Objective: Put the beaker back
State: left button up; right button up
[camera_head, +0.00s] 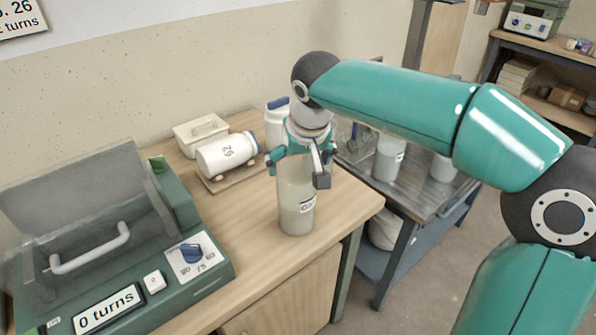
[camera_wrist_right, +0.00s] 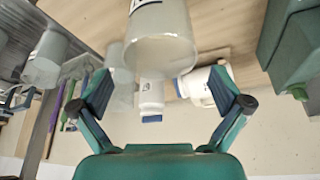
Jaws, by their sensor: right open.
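The beaker (camera_head: 296,200), a tall pale translucent cylinder with a dark-marked label, stands upright on the wooden bench near its right edge. In the right wrist view the beaker (camera_wrist_right: 160,48) shows large at top centre, its round end toward the camera. My right gripper (camera_head: 297,170) is open, with its fingers on either side of the beaker's upper part in the head view. In the right wrist view the fingers (camera_wrist_right: 162,84) are wide apart with nothing clamped between them; I cannot tell whether either touches the beaker. My left gripper is not in view.
A green machine (camera_head: 190,275) with a raised clear lid and "0 turns" display fills the left. A white jar (camera_head: 227,155) lies on a wooden cradle beside a white box (camera_head: 200,128); another white jar (camera_head: 277,118) stands behind. Translucent buckets (camera_head: 388,160) stand on the metal table at right.

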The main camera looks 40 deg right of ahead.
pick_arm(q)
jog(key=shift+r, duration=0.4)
pick_arm(e)
jog(key=v, duration=0.5)
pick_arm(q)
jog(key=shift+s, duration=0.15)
pick_arm(e)
jog(key=shift+f, duration=0.1)
